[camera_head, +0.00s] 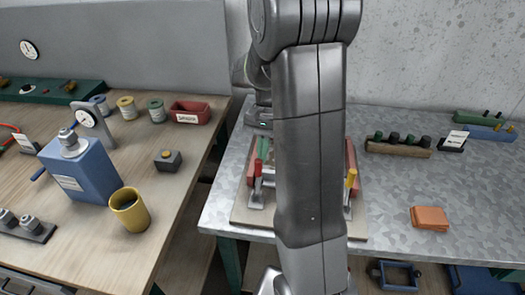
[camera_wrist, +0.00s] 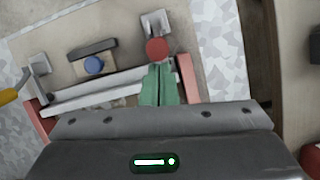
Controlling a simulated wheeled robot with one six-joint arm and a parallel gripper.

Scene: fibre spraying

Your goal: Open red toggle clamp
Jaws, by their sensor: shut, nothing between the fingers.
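The red toggle clamp (camera_head: 258,178) stands at the left front of the fixture board, its red handle upright. In the wrist view its handle (camera_wrist: 157,49) shows end-on as a red disc, with a metal base beyond it. My gripper (camera_wrist: 158,69) has green fingers that are together and empty. Their tips lie right beside the red handle in the wrist view; I cannot tell whether they touch it. In the head view the green fingers (camera_head: 263,148) point down just behind the handle. My arm hides the middle of the fixture.
A yellow-handled clamp (camera_head: 351,181) stands at the fixture's right. Red side blocks (camera_head: 351,157) flank the fixture. A blue round knob (camera_wrist: 94,65) sits near the bar. An orange block stack (camera_head: 429,218) lies on the metal table, with clear surface around it.

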